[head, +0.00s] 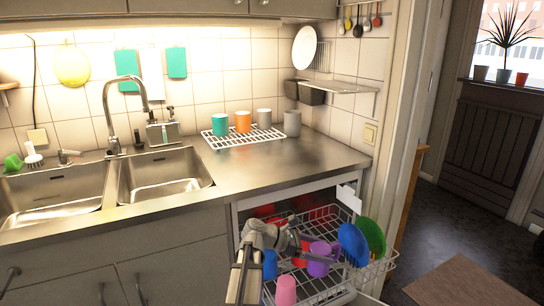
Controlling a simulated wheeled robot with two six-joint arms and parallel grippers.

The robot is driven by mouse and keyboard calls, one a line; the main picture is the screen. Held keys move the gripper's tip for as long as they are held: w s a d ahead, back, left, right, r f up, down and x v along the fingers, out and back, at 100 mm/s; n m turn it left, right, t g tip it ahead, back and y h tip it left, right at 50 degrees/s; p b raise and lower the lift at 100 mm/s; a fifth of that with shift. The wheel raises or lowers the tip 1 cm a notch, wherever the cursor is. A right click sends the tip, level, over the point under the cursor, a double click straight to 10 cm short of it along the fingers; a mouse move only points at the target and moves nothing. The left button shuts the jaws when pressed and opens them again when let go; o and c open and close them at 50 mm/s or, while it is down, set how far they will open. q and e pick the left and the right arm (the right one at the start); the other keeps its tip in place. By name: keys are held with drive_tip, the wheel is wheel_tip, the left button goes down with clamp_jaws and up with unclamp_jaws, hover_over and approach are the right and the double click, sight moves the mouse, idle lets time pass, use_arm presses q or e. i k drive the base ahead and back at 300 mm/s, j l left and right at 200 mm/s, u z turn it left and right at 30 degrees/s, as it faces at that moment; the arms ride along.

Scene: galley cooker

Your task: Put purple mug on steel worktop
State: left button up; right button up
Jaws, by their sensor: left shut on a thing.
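The purple mug (318,267) is in the pulled-out dishwasher rack (385,265) below the counter. My left gripper (334,252) reaches in from the left and is shut on the purple mug, with its fingers on either side of it. Part of the mug is hidden by the fingers, and I cannot tell whether it is clear of the rack. The steel worktop (285,168) is above and behind, with a broad bare stretch right of the sink. My right gripper is out of view.
The rack also holds a blue plate (353,243), a green plate (372,237), a pink mug (286,291) and red items. A white drying rack (240,142) with several cups stands at the worktop's back. The double sink (165,178) is at left.

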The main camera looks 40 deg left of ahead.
sight(260, 168)
drive_tip(key=k, duration=0.55)
drive_tip(key=u, duration=1.05)
drive_tip(key=i+l, duration=0.15)
drive_tip(key=l, duration=0.2)
drive_tip(key=i+l, duration=0.15)
drive_tip(key=l, duration=0.15)
drive_tip(key=i+l+u, duration=0.1)
drive_tip(key=l, duration=0.25)
drive_tip(key=i+l, duration=0.15)
drive_tip(key=l, duration=0.15)
drive_tip(key=i+l, duration=0.15)
drive_tip(key=l, duration=0.2)
